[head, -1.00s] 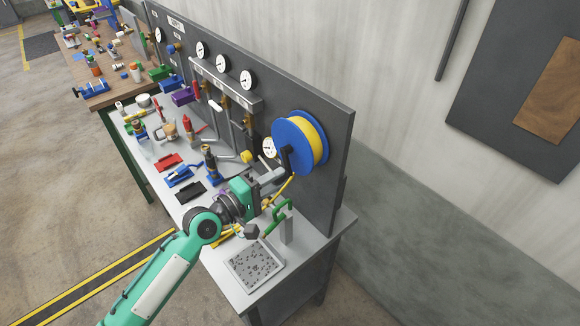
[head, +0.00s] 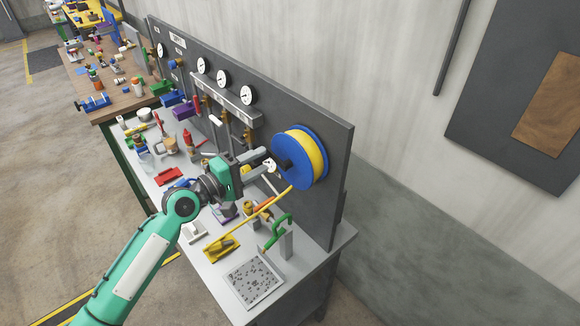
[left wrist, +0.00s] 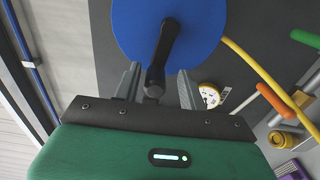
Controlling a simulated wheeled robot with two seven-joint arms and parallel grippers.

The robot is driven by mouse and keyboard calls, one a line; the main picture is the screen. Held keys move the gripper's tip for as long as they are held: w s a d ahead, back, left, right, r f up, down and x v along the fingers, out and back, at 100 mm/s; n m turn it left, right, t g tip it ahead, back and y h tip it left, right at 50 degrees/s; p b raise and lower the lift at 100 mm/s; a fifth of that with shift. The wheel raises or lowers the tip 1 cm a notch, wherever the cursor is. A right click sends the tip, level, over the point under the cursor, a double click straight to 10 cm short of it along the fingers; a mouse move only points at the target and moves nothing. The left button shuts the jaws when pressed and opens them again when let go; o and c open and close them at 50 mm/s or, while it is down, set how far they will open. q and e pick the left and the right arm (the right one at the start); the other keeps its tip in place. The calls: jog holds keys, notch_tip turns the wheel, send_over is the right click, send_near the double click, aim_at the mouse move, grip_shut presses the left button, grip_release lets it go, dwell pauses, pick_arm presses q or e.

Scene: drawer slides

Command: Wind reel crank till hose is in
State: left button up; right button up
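The blue hose reel (head: 299,167) is mounted on the grey upright panel, with yellow hose (head: 308,150) wound on it. A length of yellow hose (head: 262,207) hangs from the reel down over the bench; it also shows in the left wrist view (left wrist: 255,64). The black crank (left wrist: 161,52) runs from the reel's hub toward my left gripper. My left gripper (head: 262,161) is at the reel's left side. Its fingers (left wrist: 157,88) stand apart, one on each side of the crank's handle end, with visible gaps. My right gripper is not in view.
Gauges (head: 248,95) and valves line the panel. Tools crowd the bench's left part.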

pick_arm(q)
jog(key=shift+w+a+f, duration=0.1)
jog(key=shift+a, duration=0.05)
jog(key=b+v, duration=0.1)
jog(key=v, duration=0.5)
dwell(0.3)
